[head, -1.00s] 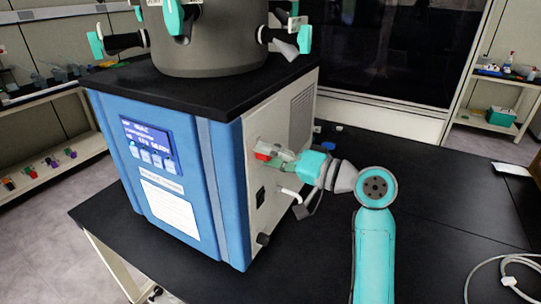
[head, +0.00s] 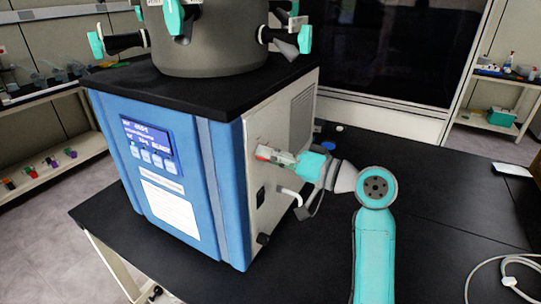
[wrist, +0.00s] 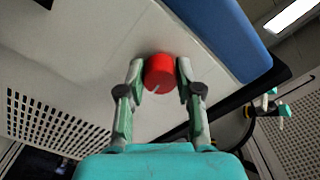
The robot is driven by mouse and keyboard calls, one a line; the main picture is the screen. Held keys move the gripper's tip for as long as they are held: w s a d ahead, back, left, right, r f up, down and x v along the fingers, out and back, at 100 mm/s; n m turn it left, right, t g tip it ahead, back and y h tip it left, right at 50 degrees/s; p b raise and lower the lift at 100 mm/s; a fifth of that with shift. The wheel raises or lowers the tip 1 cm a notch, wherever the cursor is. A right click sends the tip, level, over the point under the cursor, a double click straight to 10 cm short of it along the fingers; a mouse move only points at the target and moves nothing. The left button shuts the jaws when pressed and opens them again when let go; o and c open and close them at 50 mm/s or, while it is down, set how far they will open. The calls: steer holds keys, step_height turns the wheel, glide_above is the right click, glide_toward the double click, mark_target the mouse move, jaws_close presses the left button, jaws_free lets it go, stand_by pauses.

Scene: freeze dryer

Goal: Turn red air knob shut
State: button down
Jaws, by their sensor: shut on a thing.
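The red air knob (wrist: 160,73) sits on the light side panel of the freeze dryer, with a pale mark on its face. In the wrist view my gripper (wrist: 160,80) has one finger on each side of the knob and is shut on it. In the head view my gripper (head: 268,154) reaches the side panel from the right, and only a little of the red knob (head: 261,154) shows beside the fingers. The freeze dryer (head: 225,175) has a blue front with a lit display and a black top.
A black switch (head: 260,197), a white hose fitting (head: 290,194) and a dark lower knob (head: 263,239) are on the same side panel, below my gripper. The black bench (head: 440,240) is mostly clear to the right, with a white cable (head: 510,262) near its edge.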

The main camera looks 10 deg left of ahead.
steer(key=shift+w+f+n, duration=0.1)
steer(key=shift+w+n, duration=0.05)
steer(key=shift+n, duration=8.05)
steer(key=c, duration=0.8)
jaws_free()
steer(key=shift+o, duration=0.2)
steer(key=shift+d, duration=0.15)
steer(key=v, duration=1.1)
steer(key=shift+d, duration=0.4)
